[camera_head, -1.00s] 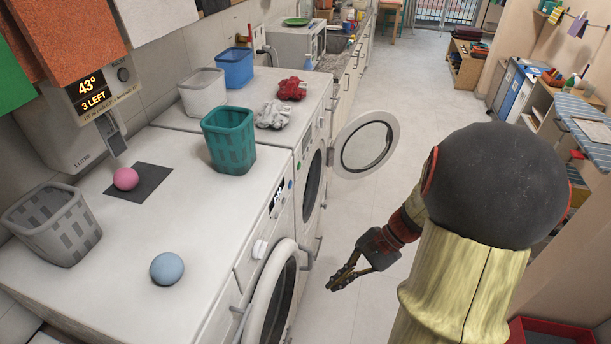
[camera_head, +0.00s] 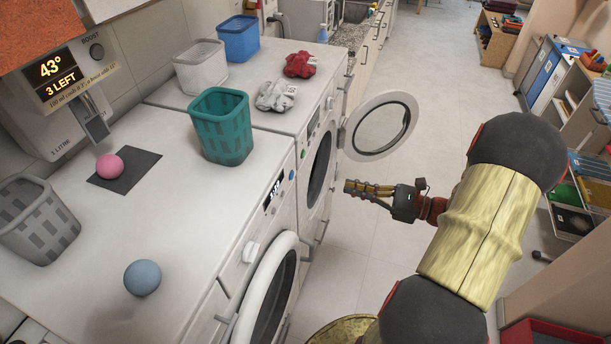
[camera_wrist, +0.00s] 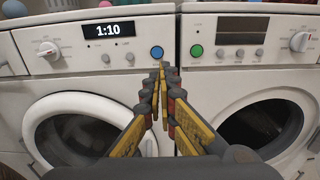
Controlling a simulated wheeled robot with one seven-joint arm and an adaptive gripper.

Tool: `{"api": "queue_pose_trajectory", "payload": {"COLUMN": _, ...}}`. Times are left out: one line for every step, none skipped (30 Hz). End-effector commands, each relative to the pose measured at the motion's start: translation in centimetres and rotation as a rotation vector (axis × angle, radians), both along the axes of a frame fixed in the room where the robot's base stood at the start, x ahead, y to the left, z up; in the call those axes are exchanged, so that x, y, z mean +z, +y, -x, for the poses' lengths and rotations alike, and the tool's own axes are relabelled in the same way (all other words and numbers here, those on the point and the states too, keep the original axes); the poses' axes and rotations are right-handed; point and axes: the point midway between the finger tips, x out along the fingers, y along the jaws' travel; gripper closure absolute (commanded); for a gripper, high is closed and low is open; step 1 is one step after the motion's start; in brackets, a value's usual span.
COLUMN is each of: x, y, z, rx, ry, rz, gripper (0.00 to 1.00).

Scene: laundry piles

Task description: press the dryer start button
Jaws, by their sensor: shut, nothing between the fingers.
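Two white front-loading machines stand side by side; I cannot tell from labels which is the dryer. In the wrist view, the left machine (camera_wrist: 68,70) has a lit 1:10 display and a blue button (camera_wrist: 157,52) at its panel's right end. The right machine (camera_wrist: 232,78) has a dark display and a green button (camera_wrist: 196,50) at its panel's left end. My gripper (camera_head: 350,187) is shut and empty, in front of the machines and apart from them in the head view. In the wrist view its fingertips (camera_wrist: 160,70) appear just below the blue button.
The far machine's round door (camera_head: 380,126) hangs open, beyond my gripper. A teal basket (camera_head: 222,128), a blue ball (camera_head: 142,278) and a pink ball (camera_head: 109,167) are on the machine tops. The floor (camera_head: 385,235) around my gripper is clear.

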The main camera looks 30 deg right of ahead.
Motion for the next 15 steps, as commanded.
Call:
{"api": "queue_pose_trajectory", "payload": {"x": 0.0, "y": 0.0, "z": 0.0, "rx": 0.001, "ry": 0.0, "rz": 0.0, "gripper": 1.0}}
{"api": "queue_pose_trajectory", "payload": {"x": 0.0, "y": 0.1, "z": -0.1, "rx": 0.001, "ry": 0.0, "rz": 0.001, "gripper": 1.0}}
{"api": "queue_pose_trajectory", "payload": {"x": 0.0, "y": 0.2, "z": -0.2, "rx": 0.001, "ry": 0.0, "rz": 0.001, "gripper": 1.0}}
{"api": "queue_pose_trajectory", "payload": {"x": 0.0, "y": 0.3, "z": -0.4, "rx": 0.001, "ry": 0.0, "rz": 0.001, "gripper": 1.0}}
{"api": "queue_pose_trajectory", "payload": {"x": 0.0, "y": 0.5, "z": -0.6, "rx": 0.002, "ry": 0.0, "rz": 0.001, "gripper": 1.0}}
{"api": "queue_pose_trajectory", "payload": {"x": -0.1, "y": 0.8, "z": -0.9, "rx": 0.004, "ry": 0.0, "rz": 0.001, "gripper": 1.0}}
{"api": "queue_pose_trajectory", "payload": {"x": -0.1, "y": 1.1, "z": -1.2, "rx": 0.005, "ry": 0.0, "rz": 0.001, "gripper": 1.0}}
{"api": "queue_pose_trajectory", "payload": {"x": -0.1, "y": 1.4, "z": -1.6, "rx": 0.004, "ry": -0.001, "rz": 0.001, "gripper": 1.0}}
{"api": "queue_pose_trajectory", "payload": {"x": -0.1, "y": 1.8, "z": -2.1, "rx": 0.005, "ry": 0.0, "rz": 0.001, "gripper": 1.0}}
{"api": "queue_pose_trajectory", "payload": {"x": -0.2, "y": 2.2, "z": -2.5, "rx": 0.006, "ry": 0.0, "rz": 0.003, "gripper": 1.0}}
{"api": "queue_pose_trajectory", "payload": {"x": -0.2, "y": 2.5, "z": -3.0, "rx": 0.005, "ry": 0.0, "rz": 0.003, "gripper": 1.0}}
{"api": "queue_pose_trajectory", "payload": {"x": -0.2, "y": 3.0, "z": -3.6, "rx": 0.007, "ry": 0.0, "rz": 0.003, "gripper": 1.0}}
{"api": "queue_pose_trajectory", "payload": {"x": -0.2, "y": 3.4, "z": -4.1, "rx": 0.006, "ry": 0.0, "rz": 0.001, "gripper": 1.0}}
{"api": "queue_pose_trajectory", "payload": {"x": -0.2, "y": 3.8, "z": -4.5, "rx": 0.007, "ry": 0.0, "rz": 0.001, "gripper": 1.0}}
{"api": "queue_pose_trajectory", "payload": {"x": -0.2, "y": 4.2, "z": -5.2, "rx": 0.006, "ry": 0.0, "rz": 0.003, "gripper": 1.0}}
